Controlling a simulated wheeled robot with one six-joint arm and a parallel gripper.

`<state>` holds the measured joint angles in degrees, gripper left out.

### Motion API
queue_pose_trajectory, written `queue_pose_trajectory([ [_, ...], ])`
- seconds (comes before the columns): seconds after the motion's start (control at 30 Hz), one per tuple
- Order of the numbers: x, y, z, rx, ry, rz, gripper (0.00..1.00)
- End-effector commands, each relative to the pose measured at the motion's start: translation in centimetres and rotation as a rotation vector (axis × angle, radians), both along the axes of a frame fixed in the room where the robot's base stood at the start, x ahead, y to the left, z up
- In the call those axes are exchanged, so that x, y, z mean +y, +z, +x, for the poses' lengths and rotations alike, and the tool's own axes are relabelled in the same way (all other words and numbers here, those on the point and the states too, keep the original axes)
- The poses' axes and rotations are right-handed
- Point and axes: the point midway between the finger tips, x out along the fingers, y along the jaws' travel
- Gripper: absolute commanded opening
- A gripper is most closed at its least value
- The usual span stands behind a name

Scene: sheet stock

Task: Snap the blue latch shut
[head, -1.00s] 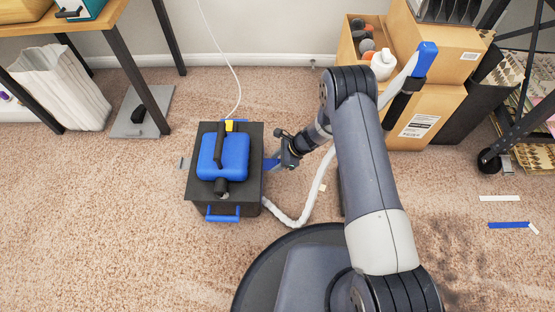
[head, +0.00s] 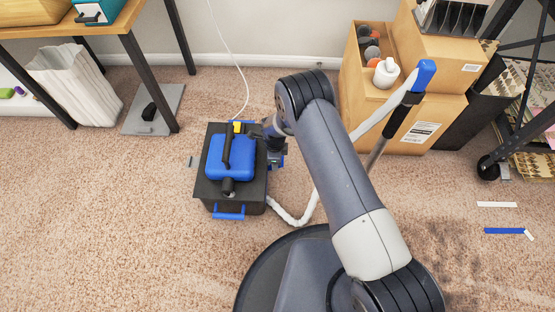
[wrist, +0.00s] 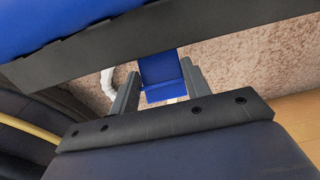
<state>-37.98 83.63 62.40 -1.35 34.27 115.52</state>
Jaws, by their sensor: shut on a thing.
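The blue latch (wrist: 165,75) shows in the wrist view between my two grey fingers, just beyond the dark rim of the box. My gripper (wrist: 159,82) is shut on it. In the head view my gripper (head: 277,160) points down at the right side of the black box (head: 238,202). Only bits of the latch's blue show there, and my wrist hides most of it. A blue lid-like body (head: 230,158) with a black handle sits on the box. I cannot tell whether the latch is fully seated.
Cardboard boxes (head: 402,120) and a wand (head: 393,125) stand right. A desk leg (head: 150,82) stands left. Carpet is clear in front and left.

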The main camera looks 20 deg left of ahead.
Motion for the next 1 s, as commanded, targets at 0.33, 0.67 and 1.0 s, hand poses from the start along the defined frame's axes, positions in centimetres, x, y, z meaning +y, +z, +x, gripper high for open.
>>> queue_pose_trajectory([
  [0.33,1.1,0.0,-0.2,-0.045,0.002,-0.172,0.23],
  [0.67,1.5,0.4,-0.3,-0.066,-0.001,-0.264,0.22],
  [1.0,1.5,0.5,-0.3,-0.067,-0.002,-0.274,0.23],
])
